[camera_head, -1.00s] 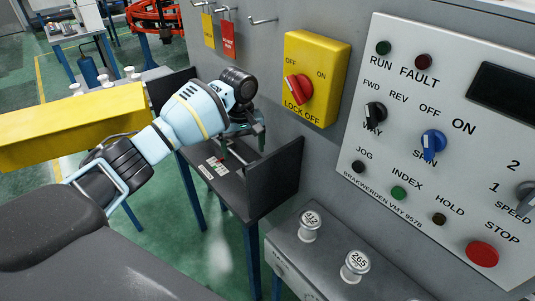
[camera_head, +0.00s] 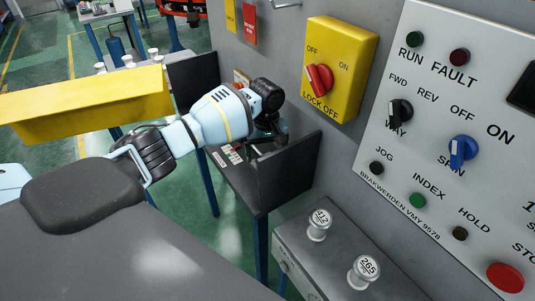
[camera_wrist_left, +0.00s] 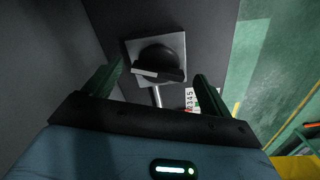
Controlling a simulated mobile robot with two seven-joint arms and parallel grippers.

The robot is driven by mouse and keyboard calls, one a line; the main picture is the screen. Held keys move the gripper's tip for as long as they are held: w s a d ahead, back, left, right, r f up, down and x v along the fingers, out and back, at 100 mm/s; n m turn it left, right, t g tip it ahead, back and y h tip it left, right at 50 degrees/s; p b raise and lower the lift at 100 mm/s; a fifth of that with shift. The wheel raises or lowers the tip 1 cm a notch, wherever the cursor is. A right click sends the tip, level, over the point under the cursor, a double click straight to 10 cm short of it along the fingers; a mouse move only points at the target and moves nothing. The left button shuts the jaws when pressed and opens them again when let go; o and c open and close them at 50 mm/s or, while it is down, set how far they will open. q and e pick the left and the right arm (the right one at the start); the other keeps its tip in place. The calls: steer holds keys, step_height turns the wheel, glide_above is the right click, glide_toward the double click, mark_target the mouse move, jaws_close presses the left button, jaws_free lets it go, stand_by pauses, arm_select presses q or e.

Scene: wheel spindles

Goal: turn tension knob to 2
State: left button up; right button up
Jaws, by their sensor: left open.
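The tension knob (camera_wrist_left: 158,56) shows in the left wrist view as a dark round knob with a pale bar across its front. It sits on a square grey plate (camera_wrist_left: 131,45). My left gripper (camera_wrist_left: 159,71) is open, with one dark green finger on each side of the knob and visible gaps between. I cannot tell how far the fingertips are from it in depth. In the head view my left gripper (camera_head: 276,132) is at the dark stand (camera_head: 290,172) beside the machine wall, and the knob is not clearly visible there. My right gripper is not in view.
A label with numbers (camera_wrist_left: 192,99) lies near the right finger. A yellow lock-off box (camera_head: 350,60) and a control panel (camera_head: 440,110) are on the wall. Two weights, one marked 412 (camera_head: 319,225) and one 265 (camera_head: 364,272), stand on a grey ledge.

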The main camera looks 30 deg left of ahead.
arm_select(q)
steer(key=shift+f, duration=0.45)
steer(key=c, duration=1)
